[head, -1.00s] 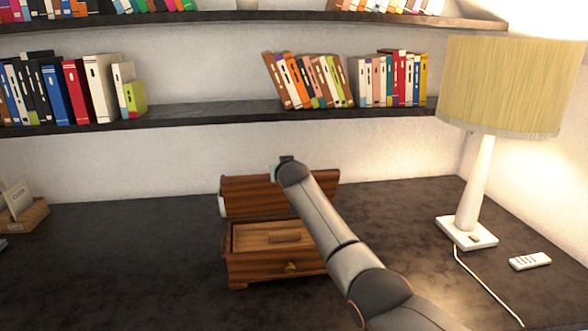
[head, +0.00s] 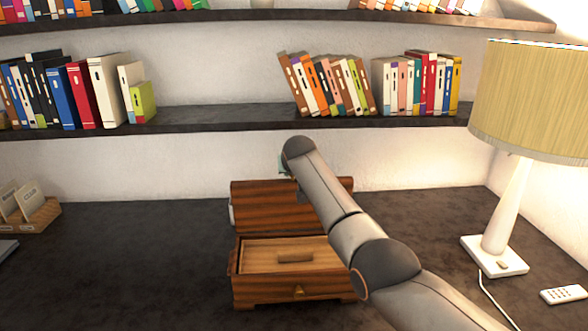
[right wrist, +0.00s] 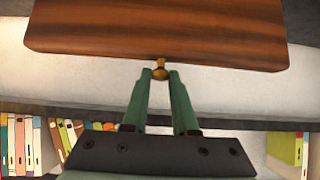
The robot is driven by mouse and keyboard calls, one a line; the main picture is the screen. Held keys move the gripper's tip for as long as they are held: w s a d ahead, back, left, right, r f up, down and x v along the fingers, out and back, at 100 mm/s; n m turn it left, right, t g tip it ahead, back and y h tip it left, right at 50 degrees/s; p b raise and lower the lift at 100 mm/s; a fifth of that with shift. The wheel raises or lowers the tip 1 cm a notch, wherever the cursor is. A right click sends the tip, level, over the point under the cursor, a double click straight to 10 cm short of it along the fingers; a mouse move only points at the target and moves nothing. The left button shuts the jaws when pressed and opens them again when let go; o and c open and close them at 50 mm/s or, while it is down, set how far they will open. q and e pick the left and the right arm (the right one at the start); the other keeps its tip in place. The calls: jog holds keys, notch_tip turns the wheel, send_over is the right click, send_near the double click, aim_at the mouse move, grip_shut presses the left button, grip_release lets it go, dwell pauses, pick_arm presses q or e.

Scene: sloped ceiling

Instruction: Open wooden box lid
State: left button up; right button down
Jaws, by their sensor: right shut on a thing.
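The wooden box (head: 262,291) stands on the dark desk, its base open at the top. Inside lies a lighter wooden panel (head: 262,258) with a small bar handle. The lid (head: 262,207) stands raised at the back of the base. In the right wrist view the lid (right wrist: 160,35) fills the top, with a small brass knob (right wrist: 158,64) at its edge. My right gripper (right wrist: 160,76) is shut on this knob, its green fingers close together at the tips. In the head view my right arm mostly hides this gripper above the lid. My left gripper is not in view.
A card holder (head: 40,217) stands at the far left. A shelf of books (head: 210,125) runs above the desk behind the box. The desk left of the box is clear.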

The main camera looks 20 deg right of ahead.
jog(key=shift+w+r, duration=0.2)
jog(key=shift+r, duration=0.3)
jog(key=c, duration=0.9)
grip_release()
jog(key=shift+s, duration=0.1)
jog(key=shift+c, duration=0.2)
jog(key=shift+o, duration=1.3)
jog(key=shift+f, duration=0.3)
jog(key=shift+s, duration=0.15)
jog(key=b+v, duration=0.2)
jog(key=v, duration=1)
jog(key=shift+r+b, duration=0.2)
jog(key=shift+b, duration=0.15)
